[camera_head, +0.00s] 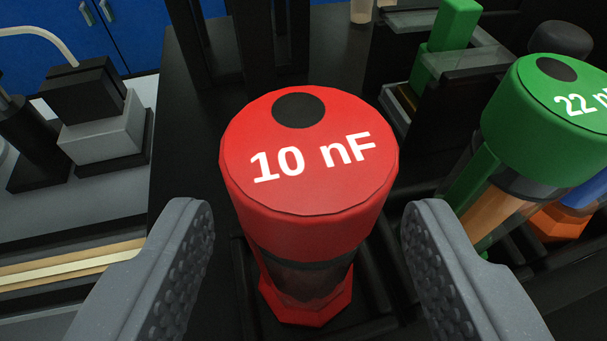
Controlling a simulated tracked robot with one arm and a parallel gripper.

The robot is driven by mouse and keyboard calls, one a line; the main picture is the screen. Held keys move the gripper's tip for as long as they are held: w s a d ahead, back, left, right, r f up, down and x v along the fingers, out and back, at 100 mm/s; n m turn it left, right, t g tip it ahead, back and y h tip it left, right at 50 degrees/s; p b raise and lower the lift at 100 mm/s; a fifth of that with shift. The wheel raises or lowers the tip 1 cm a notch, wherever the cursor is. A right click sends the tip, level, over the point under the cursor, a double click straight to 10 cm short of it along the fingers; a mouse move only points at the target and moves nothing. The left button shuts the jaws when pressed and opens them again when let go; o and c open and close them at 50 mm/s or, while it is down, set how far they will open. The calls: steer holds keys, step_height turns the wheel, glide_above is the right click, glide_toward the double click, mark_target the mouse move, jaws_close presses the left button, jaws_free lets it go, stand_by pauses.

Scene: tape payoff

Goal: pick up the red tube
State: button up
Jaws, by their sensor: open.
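The red tube (312,225) stands in the middle of the camera view. Its red cap carries a black dot and the white words "10 nF", and below the cap are a clear dark section and a red base. My gripper (308,235) is open, with one grey studded finger on each side of the tube. A gap shows between each finger and the tube, and nothing is held. The base's seat in the dark holder is partly hidden below the cap.
A green block (445,45) is at the back right. A black and grey device (100,120) sits at the left.

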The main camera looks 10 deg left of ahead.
steer(key=shift+x, duration=1.1)
steer(key=shift+s, duration=0.1)
steer(key=c, duration=1.1)
steer(key=shift+r, duration=0.1)
